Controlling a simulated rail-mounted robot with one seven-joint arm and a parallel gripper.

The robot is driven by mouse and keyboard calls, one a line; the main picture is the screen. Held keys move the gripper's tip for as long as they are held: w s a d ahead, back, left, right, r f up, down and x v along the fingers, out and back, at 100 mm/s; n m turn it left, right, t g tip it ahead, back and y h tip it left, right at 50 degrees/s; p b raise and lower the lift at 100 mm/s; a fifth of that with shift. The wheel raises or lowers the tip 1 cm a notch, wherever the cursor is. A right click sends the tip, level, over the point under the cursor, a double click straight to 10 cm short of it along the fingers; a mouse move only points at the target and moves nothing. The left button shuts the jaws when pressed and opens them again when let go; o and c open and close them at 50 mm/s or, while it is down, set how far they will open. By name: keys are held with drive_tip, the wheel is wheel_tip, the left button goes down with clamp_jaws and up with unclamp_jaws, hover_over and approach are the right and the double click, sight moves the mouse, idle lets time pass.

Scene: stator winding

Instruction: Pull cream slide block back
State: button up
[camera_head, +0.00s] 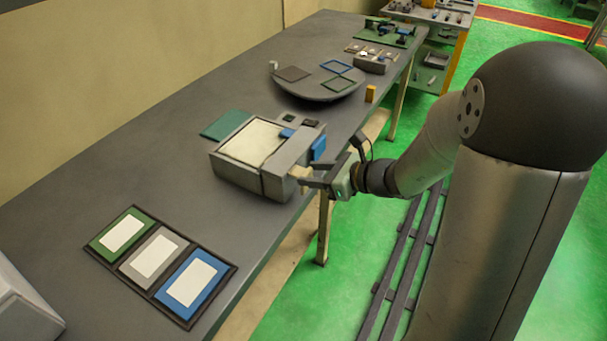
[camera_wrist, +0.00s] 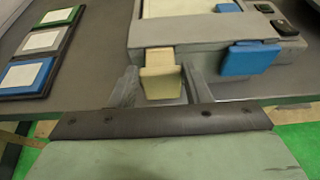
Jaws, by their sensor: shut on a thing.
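The cream slide block (camera_wrist: 161,80) sticks out from the front of a grey box-like fixture (camera_wrist: 200,32) in the wrist view. In the head view the cream block (camera_head: 300,172) is a small pale piece at the fixture's front side, partly hidden by the gripper. My gripper (camera_wrist: 158,88) has one finger on each side of the block and is shut on it. In the head view my gripper (camera_head: 306,181) reaches in from the right, over the table's front edge. The grey fixture (camera_head: 236,170) has a cream panel on top and blue parts at its right.
A dark tray (camera_head: 150,285) with green, grey and blue framed cards lies on the table at front left. A round plate (camera_head: 290,92) with coloured frames stands behind the fixture. The table (camera_head: 110,190) left of the fixture is clear.

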drive_tip(key=o, duration=1.4)
drive_tip(key=shift+d, duration=0.1)
drive_tip(key=shift+d, duration=0.1)
drive_tip(key=v, duration=1.7)
drive_tip(key=shift+s, duration=0.15)
